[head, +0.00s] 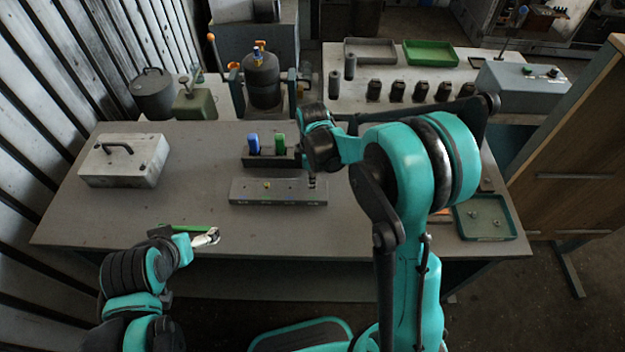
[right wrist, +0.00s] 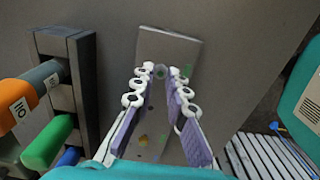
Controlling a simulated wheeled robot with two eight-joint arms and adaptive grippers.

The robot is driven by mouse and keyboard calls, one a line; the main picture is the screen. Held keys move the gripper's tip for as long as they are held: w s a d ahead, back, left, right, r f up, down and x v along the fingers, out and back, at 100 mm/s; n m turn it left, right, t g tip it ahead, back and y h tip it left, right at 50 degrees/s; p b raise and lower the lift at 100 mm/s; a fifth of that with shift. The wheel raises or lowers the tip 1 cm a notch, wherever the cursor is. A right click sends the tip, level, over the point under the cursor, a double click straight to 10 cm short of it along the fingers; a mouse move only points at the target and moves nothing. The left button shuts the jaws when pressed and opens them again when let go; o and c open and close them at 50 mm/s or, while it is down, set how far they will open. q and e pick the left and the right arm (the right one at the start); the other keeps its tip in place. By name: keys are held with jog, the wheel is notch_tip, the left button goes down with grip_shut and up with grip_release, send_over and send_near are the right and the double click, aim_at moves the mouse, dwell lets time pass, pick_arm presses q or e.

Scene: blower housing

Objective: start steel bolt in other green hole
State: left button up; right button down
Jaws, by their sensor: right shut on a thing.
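A grey block (head: 278,192) with coloured marks lies on the table, and it also shows in the right wrist view (right wrist: 165,48). A small yellow piece (head: 267,184) stands on its top. My right gripper (head: 312,178) is over the block's right end, fingers pointing down. In the right wrist view its fingers (right wrist: 158,78) are shut on a small grey round thing, apparently the steel bolt (right wrist: 160,71), next to a green mark. I cannot tell whether the bolt is in a hole. My left gripper (head: 209,238) is near the table's front edge; its jaw state is unclear.
Behind the block stands a dark rack (head: 271,161) with blue and green handles; an orange handle (right wrist: 22,98) also shows there in the wrist view. A green tray (head: 485,218) with small parts is at right. A grey lidded case (head: 124,160) is at left.

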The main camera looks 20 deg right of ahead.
jog(key=c, duration=1)
grip_release()
jog(key=shift+f, duration=0.15)
jog(key=shift+o, duration=0.2)
notch_tip(320, 180, up, 8)
jog(key=p, duration=0.5)
